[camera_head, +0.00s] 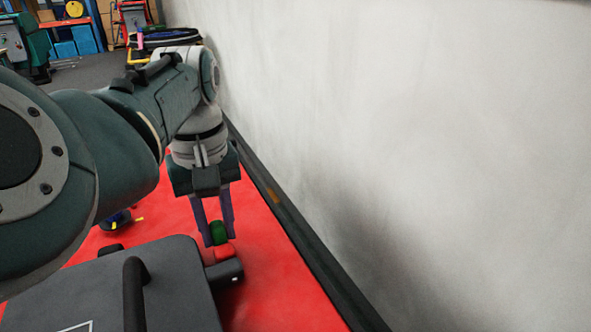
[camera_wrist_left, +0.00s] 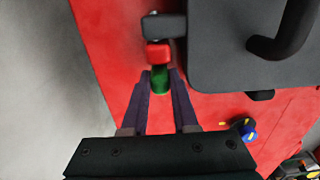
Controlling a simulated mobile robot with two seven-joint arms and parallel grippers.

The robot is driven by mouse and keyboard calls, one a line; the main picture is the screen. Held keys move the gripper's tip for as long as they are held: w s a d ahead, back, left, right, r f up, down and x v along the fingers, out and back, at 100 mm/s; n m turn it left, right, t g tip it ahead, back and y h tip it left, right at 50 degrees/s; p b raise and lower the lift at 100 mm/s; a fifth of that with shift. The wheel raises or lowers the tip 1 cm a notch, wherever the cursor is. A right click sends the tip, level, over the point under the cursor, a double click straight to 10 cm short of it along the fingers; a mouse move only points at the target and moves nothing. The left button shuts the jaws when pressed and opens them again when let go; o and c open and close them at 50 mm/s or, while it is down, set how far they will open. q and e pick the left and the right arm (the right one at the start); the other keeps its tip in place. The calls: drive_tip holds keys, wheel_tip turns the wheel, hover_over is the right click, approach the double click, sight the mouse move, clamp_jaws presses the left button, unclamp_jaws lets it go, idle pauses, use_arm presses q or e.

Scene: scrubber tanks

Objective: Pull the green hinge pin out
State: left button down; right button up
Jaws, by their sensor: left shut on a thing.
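The green hinge pin (camera_head: 218,233) shows as a short green piece between the fingertips of my left gripper (camera_head: 218,236). It also shows in the left wrist view (camera_wrist_left: 160,79), next to a red block (camera_wrist_left: 158,54). My left gripper (camera_wrist_left: 160,76) is shut on the green pin, with one purple finger on each side. The red block (camera_head: 224,252) is at the edge of the dark grey lid (camera_head: 170,290), by a dark hinge piece (camera_head: 225,272). Whether the pin still sits inside the hinge is hidden. My right gripper is not in view.
The dark lid carries a black curved handle (camera_head: 134,290). The red surface (camera_head: 265,270) is bare right of the hinge, up to a dark edge strip (camera_head: 300,245) along the pale wall (camera_head: 420,150). A blue knob with yellow parts (camera_wrist_left: 247,132) lies near the lid.

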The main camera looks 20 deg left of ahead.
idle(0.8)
use_arm(q)
drive_tip(key=shift+w+a+f, duration=0.1)
drive_tip(key=shift+w+a, duration=0.05)
drive_tip(key=w+a+b, duration=0.2)
drive_tip(key=b, duration=0.1)
drive_tip(key=shift+a, duration=0.3)
drive_tip(key=shift+w, duration=0.1)
drive_tip(key=c, duration=1.1)
unclamp_jaws()
drive_tip(key=shift+o, duration=0.7)
drive_tip(key=shift+a, duration=0.15)
